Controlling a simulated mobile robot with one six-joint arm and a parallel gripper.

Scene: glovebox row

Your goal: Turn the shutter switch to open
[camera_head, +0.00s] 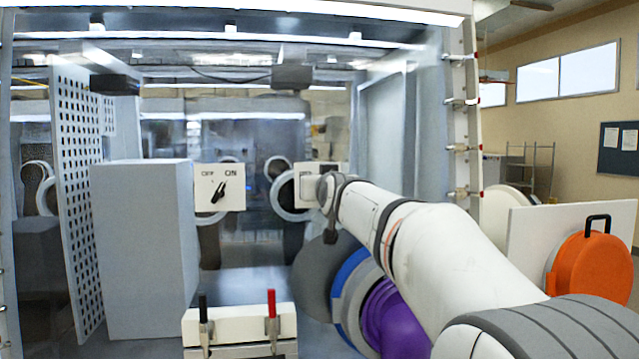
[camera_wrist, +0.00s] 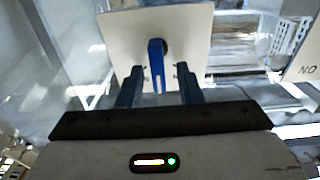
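In the wrist view, a white switch plate (camera_wrist: 125,40) carries a blue lever (camera_wrist: 156,64) on a dark round hub. The lever lies roughly upright in the picture. My gripper (camera_wrist: 160,74) is open, with one finger on each side of the lever and a visible gap to it. Small marks on the plate are too small to read. In the head view, this plate appears to be the white panel (camera_head: 310,170) at the end of my arm, mostly hidden by my wrist (camera_head: 332,188). Its lever is hidden there.
A tall grey box (camera_head: 143,250) and a perforated panel (camera_head: 80,190) stand further left. A white block with black and red levers (camera_head: 240,325) is in front.

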